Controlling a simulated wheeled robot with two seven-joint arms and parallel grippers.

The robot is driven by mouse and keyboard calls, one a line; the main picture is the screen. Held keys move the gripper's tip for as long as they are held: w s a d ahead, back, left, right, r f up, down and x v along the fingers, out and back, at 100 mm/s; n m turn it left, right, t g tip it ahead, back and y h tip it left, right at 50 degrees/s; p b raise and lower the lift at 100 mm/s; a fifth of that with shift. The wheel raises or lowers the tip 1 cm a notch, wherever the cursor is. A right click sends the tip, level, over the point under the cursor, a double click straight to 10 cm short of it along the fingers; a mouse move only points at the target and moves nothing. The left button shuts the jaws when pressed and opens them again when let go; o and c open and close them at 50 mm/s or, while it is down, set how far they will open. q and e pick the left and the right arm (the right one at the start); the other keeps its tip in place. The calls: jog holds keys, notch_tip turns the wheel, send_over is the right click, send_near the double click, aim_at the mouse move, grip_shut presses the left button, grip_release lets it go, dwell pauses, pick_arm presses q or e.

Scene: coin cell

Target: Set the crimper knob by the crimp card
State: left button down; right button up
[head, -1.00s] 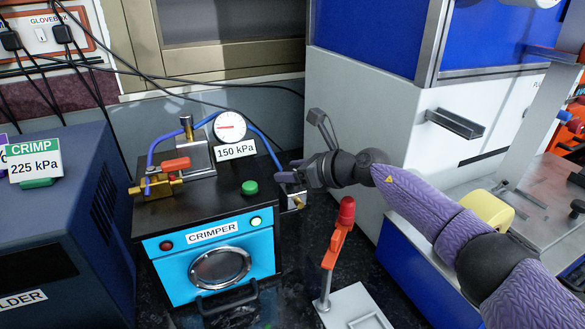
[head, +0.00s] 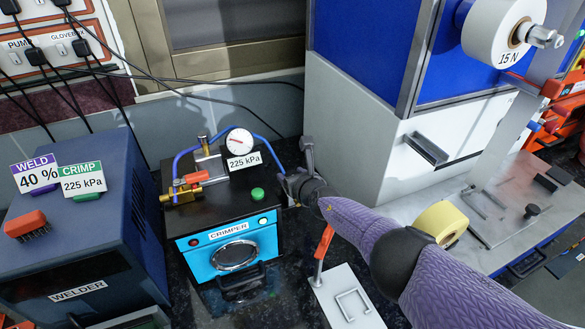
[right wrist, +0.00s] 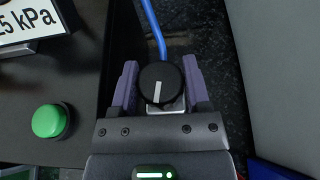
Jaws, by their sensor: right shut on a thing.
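The crimper (head: 233,250) is a black-topped box with a light blue front. Its gauge (head: 239,141) stands at the back, and the label below it (head: 244,160) reads 225 kPa. The green crimp card (head: 83,179) on top of the welder also reads 225 kPa. The black crimper knob (right wrist: 160,84) with a white pointer line is at the crimper's right side, on a blue hose. My right gripper (right wrist: 160,88) is shut on the knob, one finger on each side. In the head view my right gripper (head: 296,186) hides the knob. My left gripper is not in view.
The welder (head: 75,245) stands to the left, with a weld card (head: 36,175) reading 40 % and a brush on top. A green button (head: 257,194) is on the crimper's top near my gripper. A white cabinet (head: 365,130) is close on the right.

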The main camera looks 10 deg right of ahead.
dwell(0.5)
jog(key=o, duration=1.3)
jog(key=p+v, duration=1)
jog(key=p, duration=0.2)
jog(key=shift+a, duration=0.1)
